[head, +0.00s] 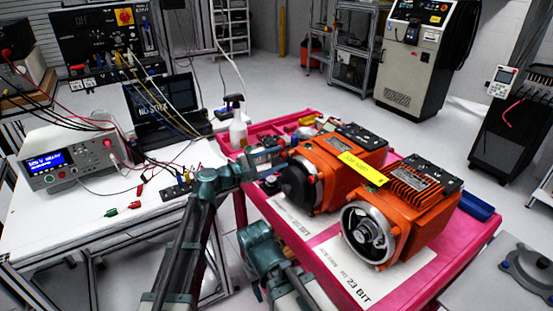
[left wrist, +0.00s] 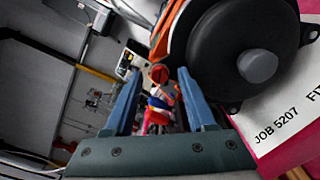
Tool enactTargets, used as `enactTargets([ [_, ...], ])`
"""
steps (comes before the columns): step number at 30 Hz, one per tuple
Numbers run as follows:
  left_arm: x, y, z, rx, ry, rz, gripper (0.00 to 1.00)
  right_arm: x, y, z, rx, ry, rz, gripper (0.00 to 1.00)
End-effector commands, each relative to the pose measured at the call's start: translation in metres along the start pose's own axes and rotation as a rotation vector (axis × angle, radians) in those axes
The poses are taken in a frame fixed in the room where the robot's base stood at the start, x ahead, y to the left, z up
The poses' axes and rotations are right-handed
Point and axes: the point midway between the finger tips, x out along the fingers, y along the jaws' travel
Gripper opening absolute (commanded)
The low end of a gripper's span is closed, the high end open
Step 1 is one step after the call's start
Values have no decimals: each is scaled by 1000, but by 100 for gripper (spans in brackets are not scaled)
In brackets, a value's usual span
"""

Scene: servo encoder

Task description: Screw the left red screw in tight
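Two orange motors stand on the pink cart; the left motor (head: 338,172) has a black round end cover, which also shows in the left wrist view (left wrist: 235,62). My left gripper (head: 276,156) is beside this motor's left side. In the left wrist view its two blue fingers (left wrist: 159,84) stand apart. A small red round part (left wrist: 159,74), which looks like the red screw, shows between the fingertips, with a gap to each finger. I cannot tell how deep it sits. The head view does not show it clearly. My right gripper is not in view.
The right motor (head: 402,212) has an open round end. A yellow strip (head: 363,169) lies across the motors. The pink cart (head: 470,238) carries a spray bottle (head: 237,122) and small parts at its back. A white bench (head: 60,222) with instruments and cables is at left.

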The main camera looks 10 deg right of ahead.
Motion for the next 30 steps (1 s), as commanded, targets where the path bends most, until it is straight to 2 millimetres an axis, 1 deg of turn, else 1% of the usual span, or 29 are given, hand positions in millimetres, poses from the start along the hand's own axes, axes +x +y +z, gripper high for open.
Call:
enactTargets([
  [1, 0, 0, 0, 0, 0, 0, 46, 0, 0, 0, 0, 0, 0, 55],
  [5, 0, 0, 0, 0, 0, 0, 23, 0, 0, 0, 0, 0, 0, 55],
  [6, 0, 0, 0, 0, 0, 0, 16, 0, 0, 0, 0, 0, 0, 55],
  [9, 0, 0, 0, 0, 0, 0, 0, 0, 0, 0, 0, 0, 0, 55],
  [17, 0, 0, 0, 16, 0, 0, 0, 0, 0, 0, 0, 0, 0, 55],
  [20, 0, 0, 0, 90, 0, 0, 0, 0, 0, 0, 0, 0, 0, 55],
  [27, 0, 0, 0, 335, 0, -1, 0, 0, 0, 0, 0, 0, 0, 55],
  [30, 0, 0, 0, 394, 0, -1, 0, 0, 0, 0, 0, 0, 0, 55],
])
